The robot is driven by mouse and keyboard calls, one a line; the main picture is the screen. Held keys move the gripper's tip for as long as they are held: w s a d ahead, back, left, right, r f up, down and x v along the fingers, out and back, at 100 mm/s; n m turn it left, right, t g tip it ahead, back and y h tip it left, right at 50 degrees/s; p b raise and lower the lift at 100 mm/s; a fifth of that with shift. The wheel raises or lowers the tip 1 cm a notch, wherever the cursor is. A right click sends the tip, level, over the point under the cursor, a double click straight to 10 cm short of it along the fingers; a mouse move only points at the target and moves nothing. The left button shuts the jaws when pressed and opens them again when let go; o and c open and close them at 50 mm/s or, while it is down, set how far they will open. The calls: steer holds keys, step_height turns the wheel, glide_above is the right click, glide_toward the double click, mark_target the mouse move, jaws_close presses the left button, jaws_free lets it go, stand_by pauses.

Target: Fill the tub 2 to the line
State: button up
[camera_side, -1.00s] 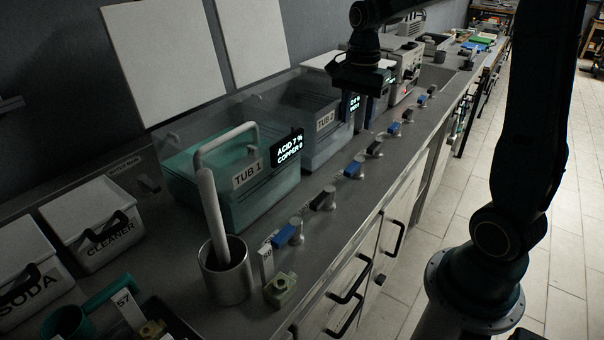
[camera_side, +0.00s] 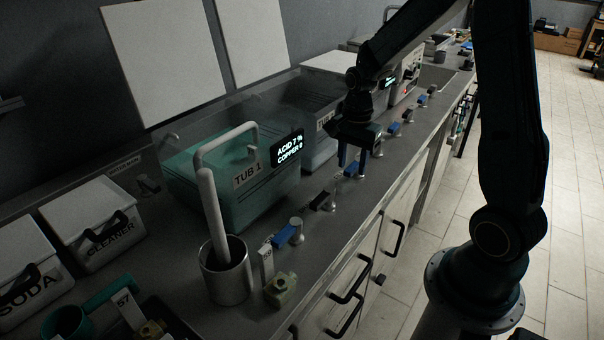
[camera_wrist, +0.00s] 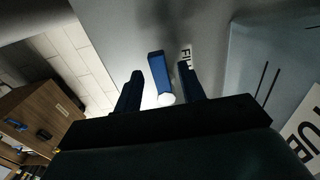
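Tub 2 (camera_side: 318,152) is a clear tub behind tub 1 in the side view, partly hidden by my arm. In the wrist view its wall (camera_wrist: 265,50) is at the right, with dark level marks and part of its label. I cannot make out a liquid level in it. A blue tap handle (camera_wrist: 158,72) on a pale metal post is beside a label starting "FI" (camera_wrist: 187,57). My gripper (camera_wrist: 160,88) is open, its two fingers pointing down on either side of the handle in the wrist view. In the side view my gripper (camera_side: 352,165) is low over the handle; contact is unclear.
Tub 1 (camera_side: 240,200) holds greenish liquid; its display (camera_side: 287,150) reads acid 7 %, copper 0. Several blue and black handles line the counter's front edge. A metal cup (camera_side: 226,272) with a white rod stands nearer. Cleaner (camera_side: 92,225) and soda (camera_side: 28,280) boxes are at left.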

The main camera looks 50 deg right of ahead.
steer(key=shift+f, duration=0.15)
jaws_close()
steer(key=shift+s, duration=0.1)
steer(key=shift+s+d+n, duration=0.1)
steer(key=shift+s+n, duration=0.2)
steer(key=shift+n, duration=0.6)
steer(key=shift+s+d+n, duration=0.1)
steer(key=shift+s+n, duration=0.15)
steer(key=shift+n, duration=0.65)
steer(key=shift+s+n, duration=0.3)
steer(key=shift+n, duration=0.6)
